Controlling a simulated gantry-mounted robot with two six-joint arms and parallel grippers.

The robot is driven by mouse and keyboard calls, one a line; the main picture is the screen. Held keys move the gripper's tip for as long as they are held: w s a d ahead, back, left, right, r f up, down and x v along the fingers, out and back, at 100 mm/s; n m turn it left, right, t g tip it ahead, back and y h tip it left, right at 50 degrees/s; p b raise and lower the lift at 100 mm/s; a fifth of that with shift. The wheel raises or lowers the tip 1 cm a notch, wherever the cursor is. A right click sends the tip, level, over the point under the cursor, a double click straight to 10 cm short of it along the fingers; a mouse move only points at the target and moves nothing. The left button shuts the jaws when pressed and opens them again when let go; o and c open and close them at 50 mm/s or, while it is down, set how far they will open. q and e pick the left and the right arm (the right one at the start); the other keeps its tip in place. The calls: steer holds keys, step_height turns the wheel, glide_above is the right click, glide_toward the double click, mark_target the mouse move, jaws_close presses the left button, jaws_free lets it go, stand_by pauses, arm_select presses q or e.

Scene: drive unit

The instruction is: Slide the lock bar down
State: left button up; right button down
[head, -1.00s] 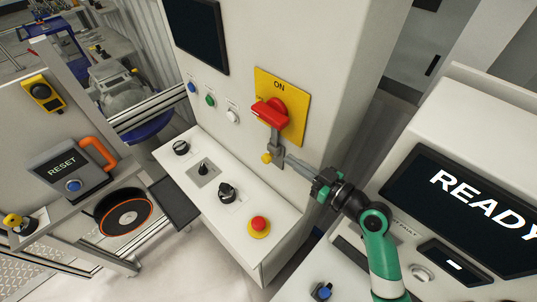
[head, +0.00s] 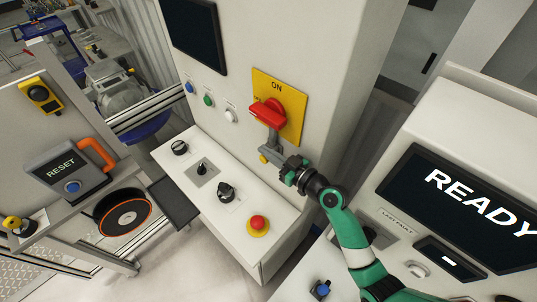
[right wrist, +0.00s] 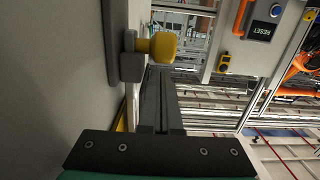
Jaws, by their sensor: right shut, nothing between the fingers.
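The red switch handle (head: 268,112) sits on a yellow plate (head: 293,108) marked ON, on the cabinet front. Below it the grey lock bar (head: 274,138) hangs with a yellow knob (head: 263,158) near its lower end. In the right wrist view the yellow knob (right wrist: 164,47) sticks out from a grey block (right wrist: 131,66) against the panel. My right gripper (head: 272,153) is shut and empty, its fingertips right beside the knob and the bar. In the right wrist view the closed fingers (right wrist: 158,78) end close to the knob; contact cannot be told. My left gripper is not in view.
A sloped console with an emergency stop button (head: 258,224) and selector knobs juts out below the switch. A READY screen (head: 470,205) stands at the right. A RESET box (head: 66,168) with an orange handle is at the left.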

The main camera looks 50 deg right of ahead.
steer(key=shift+s+f, duration=0.15)
steer(key=shift+f, duration=0.35)
steer(key=shift+f, duration=0.1)
step_height(320, 180, down, 4)
steer(key=b, duration=0.5)
steer(key=shift+f, duration=0.25)
